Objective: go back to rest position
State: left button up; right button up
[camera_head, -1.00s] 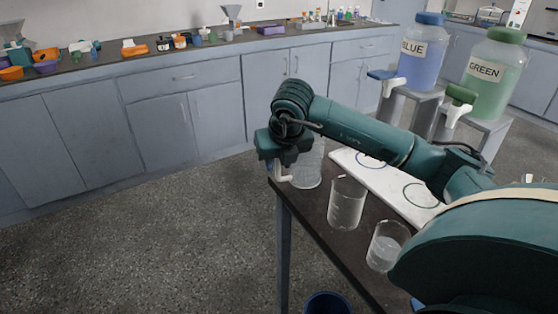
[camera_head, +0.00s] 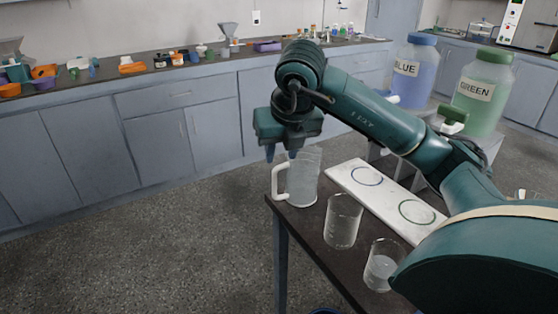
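My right gripper (camera_head: 281,153) hangs above the handle of a clear pitcher (camera_head: 303,180) on the dark table. Its two fingers point down and are apart, with nothing between them. The pitcher stands upright near the table's left corner, and its white handle (camera_head: 279,183) faces left. My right arm reaches across from the right side of the picture. My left gripper is out of the picture.
Two beakers (camera_head: 342,222) (camera_head: 383,265) stand on the table (camera_head: 312,235). A white board (camera_head: 392,200) with a blue and a green ring lies behind them. The blue jar (camera_head: 413,72) and green jar (camera_head: 482,92) stand on stands at the back right. Floor left of the table is clear.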

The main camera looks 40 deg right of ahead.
jog(key=shift+s+a+r, duration=0.1)
jog(key=shift+s+r, duration=0.05)
jog(key=shift+r, duration=0.15)
dwell(0.4)
